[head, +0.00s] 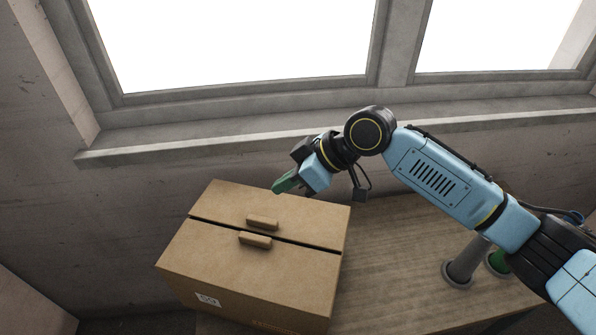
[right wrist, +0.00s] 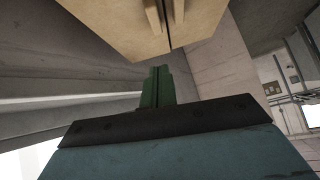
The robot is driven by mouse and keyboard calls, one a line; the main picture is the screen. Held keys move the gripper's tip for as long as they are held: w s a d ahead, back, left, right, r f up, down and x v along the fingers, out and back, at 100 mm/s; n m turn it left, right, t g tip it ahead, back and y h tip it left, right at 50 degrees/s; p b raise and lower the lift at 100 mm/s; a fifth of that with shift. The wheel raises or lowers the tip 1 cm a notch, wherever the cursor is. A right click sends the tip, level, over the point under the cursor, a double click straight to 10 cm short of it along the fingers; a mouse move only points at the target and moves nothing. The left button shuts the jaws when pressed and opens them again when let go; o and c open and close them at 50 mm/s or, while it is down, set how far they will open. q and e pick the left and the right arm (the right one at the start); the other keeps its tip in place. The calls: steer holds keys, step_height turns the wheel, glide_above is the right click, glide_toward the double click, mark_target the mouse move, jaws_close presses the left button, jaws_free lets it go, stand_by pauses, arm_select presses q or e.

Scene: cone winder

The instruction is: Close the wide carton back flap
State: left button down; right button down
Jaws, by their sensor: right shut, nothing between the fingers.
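The wide cardboard carton (head: 240,295) stands on the wooden table, below the window. Its back flap (head: 290,215) and front flap (head: 220,258) both lie flat over the top, with a narrow dark gap between them. Each flap has a small tan handle beside the gap. My right gripper (head: 280,186) is shut and empty, above and behind the carton's back edge, apart from the flap as far as I can tell. In the right wrist view its green fingers (right wrist: 157,86) are together, with the carton (right wrist: 130,20) beyond them. My left gripper is not in view.
A concrete window sill (head: 230,140) and wall rise behind the table.

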mark_target(255, 216)
steer(key=a+f, duration=0.2)
steer(key=f, duration=0.1)
steer(key=a+f, duration=0.1)
steer(key=f, duration=0.1)
steer(key=shift+a+f, duration=0.1)
steer(key=shift+f, duration=0.95)
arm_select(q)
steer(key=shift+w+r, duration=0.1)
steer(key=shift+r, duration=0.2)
